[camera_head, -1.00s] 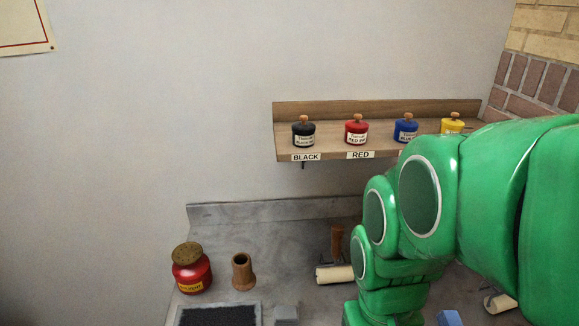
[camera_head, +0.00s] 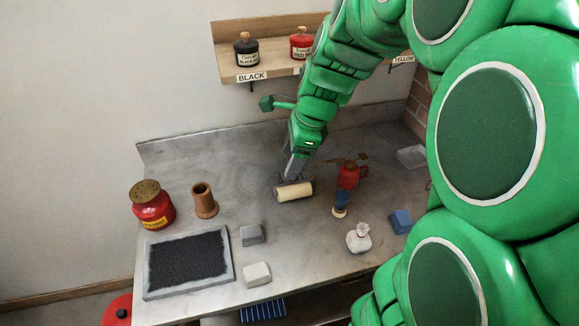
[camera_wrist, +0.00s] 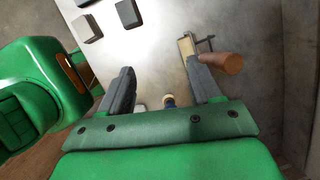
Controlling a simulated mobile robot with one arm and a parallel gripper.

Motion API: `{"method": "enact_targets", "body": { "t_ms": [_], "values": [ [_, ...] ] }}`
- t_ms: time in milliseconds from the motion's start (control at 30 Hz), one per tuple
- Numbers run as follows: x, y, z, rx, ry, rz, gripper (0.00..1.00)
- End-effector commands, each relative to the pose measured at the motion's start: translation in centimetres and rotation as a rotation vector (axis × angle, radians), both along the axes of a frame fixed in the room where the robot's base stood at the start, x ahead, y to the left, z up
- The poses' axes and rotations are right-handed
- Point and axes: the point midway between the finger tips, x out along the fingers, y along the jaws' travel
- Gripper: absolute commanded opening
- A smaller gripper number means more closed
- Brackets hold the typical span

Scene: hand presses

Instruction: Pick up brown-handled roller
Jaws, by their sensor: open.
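The roller (camera_head: 295,191) lies on the grey bench in the head view, its pale cylinder toward me. Its handle is hidden there behind my gripper (camera_head: 295,168), which is low over the bench at the roller's back side. In the wrist view, my gripper (camera_wrist: 158,70) is open with nothing held between its fingers. There the pale roller end (camera_wrist: 187,46) is at the right fingertip, and the brown handle (camera_wrist: 222,62) is to the right of that finger, outside the jaws. Whether the finger touches the roller, I cannot tell.
A red and blue upright object (camera_head: 346,180) stands close right of the roller. A white bag (camera_head: 359,238) and a blue block (camera_head: 400,221) are farther right. A brown cup (camera_head: 204,200), red jar (camera_head: 152,206) and black-topped tray (camera_head: 188,258) are left. An ink shelf (camera_head: 283,64) is behind.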

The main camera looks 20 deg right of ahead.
Motion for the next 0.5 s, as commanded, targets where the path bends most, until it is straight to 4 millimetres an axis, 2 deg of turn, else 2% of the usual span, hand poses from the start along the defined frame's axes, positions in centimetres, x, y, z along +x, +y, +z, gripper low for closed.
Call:
{"method": "enact_targets", "body": {
  "t_ms": [100, 200, 400, 500],
  "values": [
    [3.3, -1.3, -0.6, 0.055, 0.025, -0.222, 0.64],
    [5.4, -2.4, -1.2, 0.091, 0.043, -0.373, 0.64],
    [7.7, -4.1, -2.2, 0.135, 0.071, -0.55, 0.64],
    [8.1, -4.5, -2.6, 0.141, 0.078, -0.58, 0.64]
  ]
}}
